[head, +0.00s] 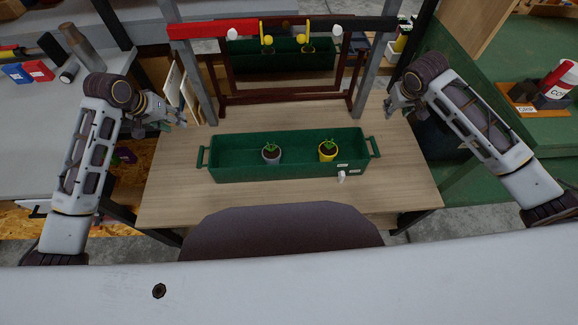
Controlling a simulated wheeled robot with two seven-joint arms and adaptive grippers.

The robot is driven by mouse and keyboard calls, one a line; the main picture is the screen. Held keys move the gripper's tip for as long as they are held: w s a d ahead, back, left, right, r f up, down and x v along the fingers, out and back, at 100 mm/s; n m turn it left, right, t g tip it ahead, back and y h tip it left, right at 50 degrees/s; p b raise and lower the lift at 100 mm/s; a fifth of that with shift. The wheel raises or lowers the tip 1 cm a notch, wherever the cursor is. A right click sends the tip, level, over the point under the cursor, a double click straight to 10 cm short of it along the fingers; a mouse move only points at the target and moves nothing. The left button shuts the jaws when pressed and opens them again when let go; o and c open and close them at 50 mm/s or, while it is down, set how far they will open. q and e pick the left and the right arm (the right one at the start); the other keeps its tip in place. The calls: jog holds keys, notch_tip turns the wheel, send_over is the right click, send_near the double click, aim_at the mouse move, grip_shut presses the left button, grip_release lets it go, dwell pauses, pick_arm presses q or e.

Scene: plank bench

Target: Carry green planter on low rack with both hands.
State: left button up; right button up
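A long green planter (240,171) with a handle at each end stands on the wooden bench top (180,190).
Grey posts flank the rack. A small white object (341,177) is at the planter's front right. The bench is bare at both sides of the planter.

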pick_arm(q)
jog(key=shift+p+v, duration=1.2)
jog(key=shift+v, duration=0.25)
pick_arm(e)
jog(key=shift+v, duration=1.5)
pick_arm(q)
jog(key=shift+a, duration=0.1)
pick_arm(e)
jog(key=shift+w, duration=0.1)
jog(key=v, duration=1.2)
